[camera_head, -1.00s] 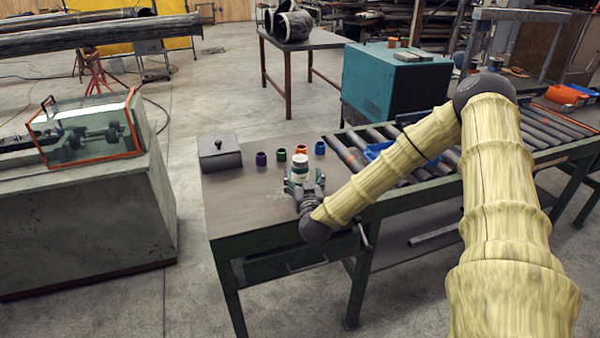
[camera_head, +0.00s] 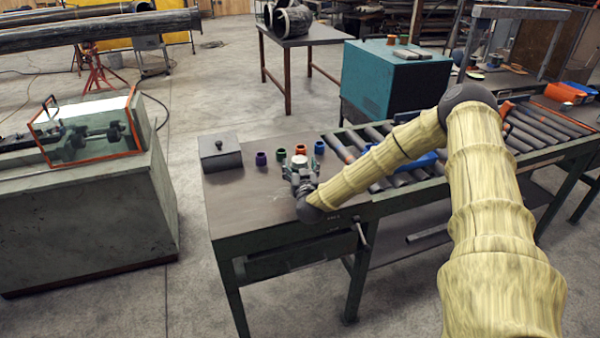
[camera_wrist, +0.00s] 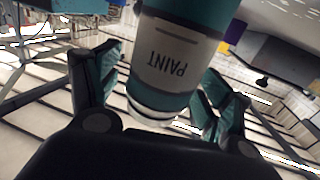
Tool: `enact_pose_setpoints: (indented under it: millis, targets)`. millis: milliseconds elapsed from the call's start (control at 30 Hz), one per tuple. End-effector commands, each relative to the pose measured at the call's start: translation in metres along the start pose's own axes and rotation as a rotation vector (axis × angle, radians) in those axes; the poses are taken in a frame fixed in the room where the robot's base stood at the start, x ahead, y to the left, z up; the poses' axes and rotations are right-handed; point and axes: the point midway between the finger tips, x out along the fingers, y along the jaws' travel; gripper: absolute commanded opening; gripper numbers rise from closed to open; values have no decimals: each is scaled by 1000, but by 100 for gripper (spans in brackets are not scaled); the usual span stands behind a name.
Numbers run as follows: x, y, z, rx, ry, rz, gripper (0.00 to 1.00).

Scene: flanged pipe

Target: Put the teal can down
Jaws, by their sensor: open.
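The teal can (camera_wrist: 165,62) has a white label with the word PAINT, upside down in the wrist view. In the head view only its pale top and upper side (camera_head: 299,162) show. My gripper (camera_head: 299,172) is at the can over the left part of the green-framed table (camera_head: 235,205). In the wrist view my gripper (camera_wrist: 160,85) is open, with one finger on each side of the can and a thin gap at the left finger. The can's base is hidden in the head view, so I cannot tell whether it touches the table.
Several small coloured jars stand just behind the can, including a purple one (camera_head: 261,158) and an orange one (camera_head: 300,149). A grey lidded box (camera_head: 220,153) is to the left. Rollers (camera_head: 400,172) and a blue tray (camera_head: 425,161) lie to the right. The table's front left is bare.

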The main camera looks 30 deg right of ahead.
Motion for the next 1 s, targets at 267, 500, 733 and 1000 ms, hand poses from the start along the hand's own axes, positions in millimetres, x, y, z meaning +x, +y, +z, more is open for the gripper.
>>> enact_pose_setpoints:
  millis: [267,500,733,1000]
  targets:
    - [0,0,0,0,0,0,65]
    - [0,0,0,0,0,1,21]
    - [0,0,-1,1,1,1,13]
    - [1,0,-9,2,3,1,13]
